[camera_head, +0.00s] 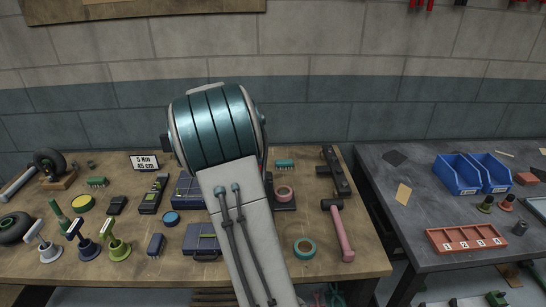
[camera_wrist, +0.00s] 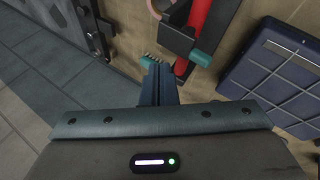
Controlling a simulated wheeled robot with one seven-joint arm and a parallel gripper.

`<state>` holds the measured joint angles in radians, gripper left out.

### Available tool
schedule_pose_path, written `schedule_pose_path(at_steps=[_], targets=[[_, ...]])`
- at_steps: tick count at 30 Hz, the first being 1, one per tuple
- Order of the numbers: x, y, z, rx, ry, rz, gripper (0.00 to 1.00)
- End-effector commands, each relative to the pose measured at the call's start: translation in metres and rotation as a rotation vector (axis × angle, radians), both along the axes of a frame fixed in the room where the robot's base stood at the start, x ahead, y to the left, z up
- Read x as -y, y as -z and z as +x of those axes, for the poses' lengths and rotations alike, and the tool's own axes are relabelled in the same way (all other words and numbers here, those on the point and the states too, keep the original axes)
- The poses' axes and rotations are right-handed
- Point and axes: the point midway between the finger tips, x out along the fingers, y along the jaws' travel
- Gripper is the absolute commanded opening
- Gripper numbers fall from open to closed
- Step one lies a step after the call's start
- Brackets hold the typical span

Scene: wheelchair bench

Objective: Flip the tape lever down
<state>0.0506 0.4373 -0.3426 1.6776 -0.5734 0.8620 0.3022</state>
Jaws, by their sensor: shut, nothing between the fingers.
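The tape dispenser shows in the head view as a dark base (camera_head: 287,207) with a pink tape roll (camera_head: 284,192), partly hidden behind my arm. In the wrist view, part of the pink roll (camera_wrist: 160,7) is at the top edge beside a dark block (camera_wrist: 174,40). A red bar (camera_wrist: 199,18), which looks like the lever, runs down past the block, with a teal piece (camera_wrist: 202,58) at its side. Its up or down position is unclear. My gripper (camera_wrist: 158,70) is shut and empty, its tips just below and left of the red bar. Contact is unclear. My arm hides it in the head view.
A teal comb-like part (camera_head: 285,163) lies behind the dispenser. A blue gridded case (camera_wrist: 275,75) is close on the right in the wrist view. A dark metal fixture (camera_head: 335,171), a pink-handled hammer (camera_head: 341,232) and a teal tape roll (camera_head: 304,248) are to the right in the head view.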

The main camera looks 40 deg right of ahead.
Motion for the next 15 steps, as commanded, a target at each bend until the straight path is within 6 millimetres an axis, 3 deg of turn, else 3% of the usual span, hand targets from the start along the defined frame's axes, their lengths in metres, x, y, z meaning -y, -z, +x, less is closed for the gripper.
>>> schedule_pose_path(at_steps=[15], targets=[[0.0054, 0.0066, -0.005, 0.002, -0.012, 0.003, 0.0]])
